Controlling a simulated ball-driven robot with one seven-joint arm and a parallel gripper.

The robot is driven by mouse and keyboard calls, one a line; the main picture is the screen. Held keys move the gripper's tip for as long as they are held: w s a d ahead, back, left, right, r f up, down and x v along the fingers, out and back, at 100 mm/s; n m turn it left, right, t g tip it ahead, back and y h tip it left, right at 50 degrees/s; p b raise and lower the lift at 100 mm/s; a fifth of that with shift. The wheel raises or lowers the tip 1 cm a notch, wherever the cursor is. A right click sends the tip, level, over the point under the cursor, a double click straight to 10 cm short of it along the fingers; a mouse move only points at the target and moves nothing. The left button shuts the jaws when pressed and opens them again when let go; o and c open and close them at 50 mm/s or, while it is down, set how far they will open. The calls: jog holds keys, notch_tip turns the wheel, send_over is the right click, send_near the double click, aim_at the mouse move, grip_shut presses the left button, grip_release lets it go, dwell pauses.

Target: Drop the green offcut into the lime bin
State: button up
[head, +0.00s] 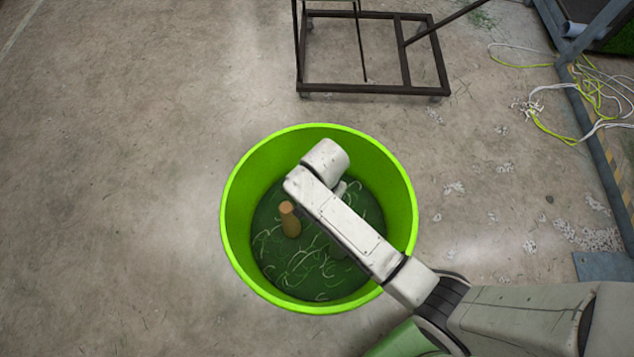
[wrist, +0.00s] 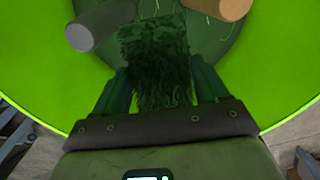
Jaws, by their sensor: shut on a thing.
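The lime bin (head: 232,225) stands on the floor in the middle of the head view, open at the top. Its bright wall (wrist: 35,75) surrounds my gripper in the wrist view. My gripper (wrist: 158,72) is shut on the green offcut (wrist: 158,50), a dark, shaggy piece of turf between the two green fingers. The offcut is over the bin's dark floor; how high cannot be told. In the head view my arm reaches across the bin and hides the offcut and the fingers.
A tan bottle-shaped piece (head: 290,222) and pale strands lie in the bin. The wrist view also shows a grey cylinder (wrist: 98,25) there. A brown metal frame (head: 372,92) stands behind the bin. Cables (head: 590,95) lie at upper right. The floor at left is clear.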

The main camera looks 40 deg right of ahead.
jog(key=o, duration=1)
jog(key=shift+o, duration=0.2)
notch_tip(320, 180, up, 11)
jog(key=shift+f, duration=0.1)
